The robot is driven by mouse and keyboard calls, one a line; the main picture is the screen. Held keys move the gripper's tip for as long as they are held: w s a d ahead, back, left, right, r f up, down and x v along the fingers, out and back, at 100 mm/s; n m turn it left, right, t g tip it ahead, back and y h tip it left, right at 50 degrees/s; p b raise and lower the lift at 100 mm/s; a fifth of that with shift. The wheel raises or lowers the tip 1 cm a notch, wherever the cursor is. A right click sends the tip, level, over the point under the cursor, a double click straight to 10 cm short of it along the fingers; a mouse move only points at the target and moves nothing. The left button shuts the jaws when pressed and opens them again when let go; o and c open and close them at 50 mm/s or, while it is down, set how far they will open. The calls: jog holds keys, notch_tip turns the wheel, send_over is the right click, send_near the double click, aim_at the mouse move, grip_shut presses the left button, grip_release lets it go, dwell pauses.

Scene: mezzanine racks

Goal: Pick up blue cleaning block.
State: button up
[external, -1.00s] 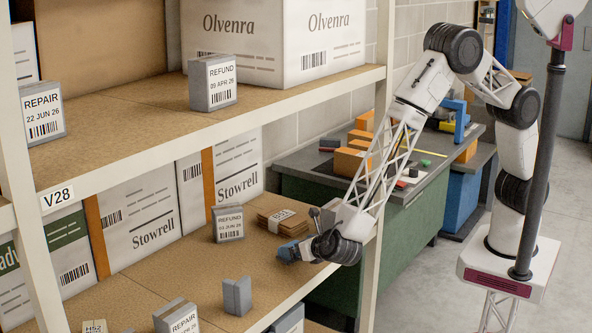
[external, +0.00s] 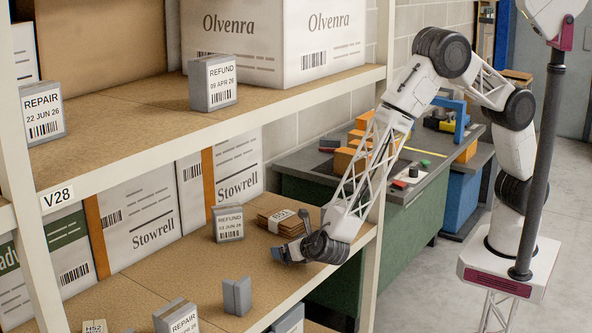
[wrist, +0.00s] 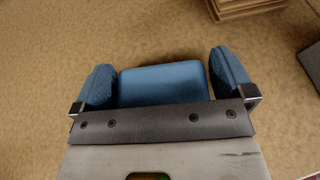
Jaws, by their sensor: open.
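The blue cleaning block (wrist: 162,84) lies on the brown shelf board in the wrist view, a rounded blue block with its near side hidden behind my gripper's dark palm edge. My gripper (wrist: 164,75) is open, with one blue-padded finger on each side of the block. The gaps between fingers and block look very small; I cannot tell whether they touch. In the external view my gripper (external: 282,254) is low over the right end of the middle shelf (external: 180,262). There the block cannot be told apart from the blue fingers.
A brown flat stack (external: 280,222) lies just behind my gripper, and a grey REFUND box (external: 228,223) stands left of it. A grey block (external: 237,296) stands near the shelf's front edge. The upper shelf (external: 150,125) overhangs; a white post (external: 376,180) is at right.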

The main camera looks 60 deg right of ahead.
jog(key=c, duration=0.7)
jog(key=shift+o, duration=0.2)
jog(key=shift+r, duration=0.1)
jog(key=shift+r, duration=1.65)
jog(key=s+d, duration=0.3)
jog(key=d, duration=0.1)
jog(key=s+d+r, duration=0.1)
jog(key=s+d, duration=0.2)
jog(key=s, duration=0.1)
jog(key=s+d, duration=0.4)
jog(key=shift+d+r, duration=0.25)
jog(key=shift+d, duration=0.05)
